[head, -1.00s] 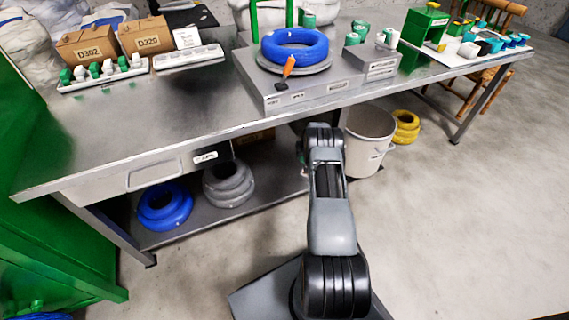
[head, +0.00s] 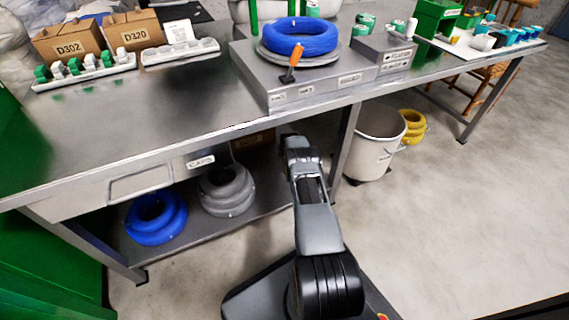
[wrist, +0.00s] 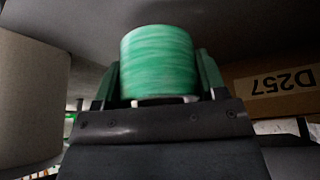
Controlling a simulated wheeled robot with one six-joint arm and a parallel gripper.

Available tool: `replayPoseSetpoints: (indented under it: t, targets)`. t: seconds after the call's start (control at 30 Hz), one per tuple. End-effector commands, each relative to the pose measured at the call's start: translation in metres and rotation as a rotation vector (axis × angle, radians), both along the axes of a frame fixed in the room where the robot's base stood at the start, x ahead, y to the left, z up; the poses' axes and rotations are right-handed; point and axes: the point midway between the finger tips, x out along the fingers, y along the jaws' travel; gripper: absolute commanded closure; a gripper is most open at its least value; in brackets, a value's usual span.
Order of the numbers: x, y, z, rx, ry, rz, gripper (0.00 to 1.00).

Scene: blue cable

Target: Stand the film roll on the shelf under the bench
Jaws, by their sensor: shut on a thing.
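The film roll (wrist: 159,62), a green cylinder with a pale end, is in the wrist view. My gripper (wrist: 157,78) is shut on it, with one dark finger on each side. In the head view my arm reaches down to the bench's front edge, and the gripper and roll are hidden. The bench (head: 160,130) has a grey metal top. Its lower shelf (head: 188,243) shows left of my arm. I cannot tell whether the roll touches any surface.
A blue coil (head: 155,217) and a grey coil (head: 226,190) lie on the shelf. A box marked D257 (wrist: 275,90) appears upside down beside the roll. A pale bucket (head: 374,145) stands right of my arm, with yellow coils (head: 412,127) behind. Bare shelf lies along its front edge.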

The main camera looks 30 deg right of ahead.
Motion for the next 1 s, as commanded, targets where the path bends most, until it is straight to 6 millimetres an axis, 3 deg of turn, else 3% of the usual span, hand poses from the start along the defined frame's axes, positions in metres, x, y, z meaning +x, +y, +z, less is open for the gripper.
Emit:
replayPoseSetpoints:
  t: [0.17,0.43,0.87,0.9,1.0]
  targets:
    - [0.0,-0.004,-0.008,0.0,-0.001,-0.009,0.68]
    - [0.0,-0.005,-0.042,-0.001,-0.001,-0.013,0.68]
    - [0.0,-0.005,-0.044,0.0,-0.001,-0.013,0.68]
    - [0.0,-0.005,-0.044,0.0,0.0,-0.012,0.33]
    - [0.0,-0.004,-0.044,0.0,0.0,-0.012,0.24]
